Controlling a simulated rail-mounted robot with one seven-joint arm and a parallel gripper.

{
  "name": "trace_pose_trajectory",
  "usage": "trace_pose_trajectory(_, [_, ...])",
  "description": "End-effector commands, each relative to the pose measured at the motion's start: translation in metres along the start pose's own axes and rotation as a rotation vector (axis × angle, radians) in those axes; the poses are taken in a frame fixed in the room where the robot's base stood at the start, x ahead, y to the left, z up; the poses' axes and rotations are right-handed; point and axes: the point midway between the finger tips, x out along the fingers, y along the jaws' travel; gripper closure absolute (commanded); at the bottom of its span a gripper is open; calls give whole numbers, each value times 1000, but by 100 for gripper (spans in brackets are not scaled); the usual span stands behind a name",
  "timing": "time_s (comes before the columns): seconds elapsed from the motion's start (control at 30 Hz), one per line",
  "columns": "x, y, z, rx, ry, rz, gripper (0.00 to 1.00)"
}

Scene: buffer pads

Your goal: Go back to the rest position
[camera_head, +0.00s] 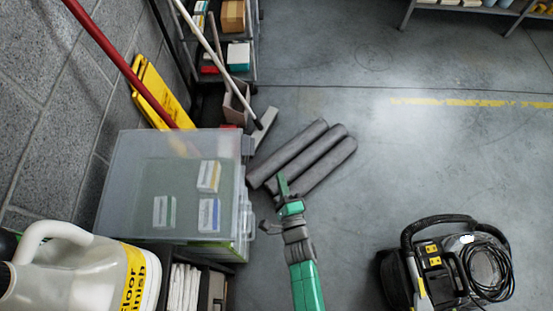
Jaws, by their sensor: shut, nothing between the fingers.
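My gripper (283,184) is at the end of my green and grey arm, near the middle of the view. It is seen from above and behind, shut, with nothing held. It overlaps the near ends of several dark grey rolls (288,153) in the picture. I cannot tell how far above them it is or whether it touches them. My arm extends up from the bottom edge, to the right of a translucent lidded box (118,190).
Small labelled items (208,177) show on the box. A floor finish jug (75,268) stands front left. A black and yellow machine (436,268) with a coiled cord is at lower right. Shelving (252,70), poles and yellow signs (160,92) are at upper left. Right-hand floor is mostly clear.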

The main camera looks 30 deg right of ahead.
Motion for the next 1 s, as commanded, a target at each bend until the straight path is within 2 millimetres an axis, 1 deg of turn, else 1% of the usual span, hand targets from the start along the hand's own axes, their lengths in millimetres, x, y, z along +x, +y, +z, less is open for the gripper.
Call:
trace_pose_trajectory(0.03, [-7, -2, 0, 0, 0, 0, 100])
trace_pose_trajectory(0.1, [-13, -1, 1, 0, 0, 0, 100])
trace_pose_trajectory(0.2, [-18, 0, 0, -1, -1, 0, 100])
trace_pose_trajectory(0.83, [-18, 0, 0, -1, 0, -1, 100])
trace_pose_trajectory(0.87, [-13, -6, 1, -16, -2, -9, 100])
trace_pose_trajectory(0.93, [9, -35, 8, -98, -3, -40, 100])
trace_pose_trajectory(0.97, [21, -53, 12, -149, -2, -58, 100])
trace_pose_trajectory(1.0, [39, -82, 21, -228, 1, -85, 100])
